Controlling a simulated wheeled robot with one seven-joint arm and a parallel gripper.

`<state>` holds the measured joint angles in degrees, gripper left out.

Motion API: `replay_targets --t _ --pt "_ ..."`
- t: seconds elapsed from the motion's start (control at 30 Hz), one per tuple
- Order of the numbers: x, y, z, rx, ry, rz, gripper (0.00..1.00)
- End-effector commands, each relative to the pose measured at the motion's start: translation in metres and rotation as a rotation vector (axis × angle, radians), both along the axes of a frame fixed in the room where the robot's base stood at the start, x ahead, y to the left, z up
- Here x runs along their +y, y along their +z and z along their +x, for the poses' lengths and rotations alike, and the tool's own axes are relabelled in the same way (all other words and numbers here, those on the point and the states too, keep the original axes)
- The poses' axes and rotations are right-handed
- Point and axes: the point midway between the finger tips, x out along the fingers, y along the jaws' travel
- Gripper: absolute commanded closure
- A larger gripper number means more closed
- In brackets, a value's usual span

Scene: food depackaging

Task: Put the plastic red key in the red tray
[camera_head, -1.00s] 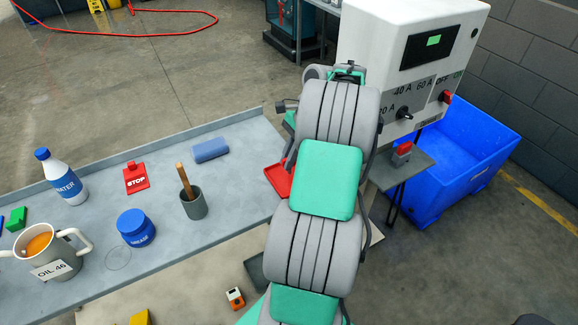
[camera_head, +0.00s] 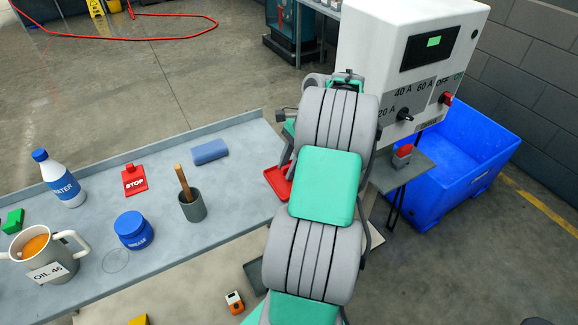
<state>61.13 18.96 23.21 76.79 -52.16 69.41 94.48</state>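The red tray (camera_head: 277,184) lies at the right end of the grey table, partly hidden behind my arm. A red knob (camera_head: 445,98) sits at the OFF mark on the white control box. A red-topped piece (camera_head: 404,151) stands on the small grey shelf right of my arm. I cannot tell which red part is the plastic key, or whether it is in the tray. My arm's far end shows in part just above the tray, left of the big links. My gripper's fingers cannot be made out clearly, nor anything between them.
A blue bin (camera_head: 465,150) stands at the right.

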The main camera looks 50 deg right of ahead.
Motion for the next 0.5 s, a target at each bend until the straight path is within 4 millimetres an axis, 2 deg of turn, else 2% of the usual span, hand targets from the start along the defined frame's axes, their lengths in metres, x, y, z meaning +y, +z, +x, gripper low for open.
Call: replay_targets --t 0.17,0.3,0.4,0.5 --pt "-0.011 0.032 -0.003 -0.001 -0.001 -0.002 0.68" --pt "-0.025 0.072 -0.007 -0.001 -0.002 -0.001 0.68" --pt "-0.033 0.094 -0.01 0.0 -0.001 0.0 0.68" --pt "-0.04 0.108 -0.012 -0.001 -0.001 0.0 0.68"
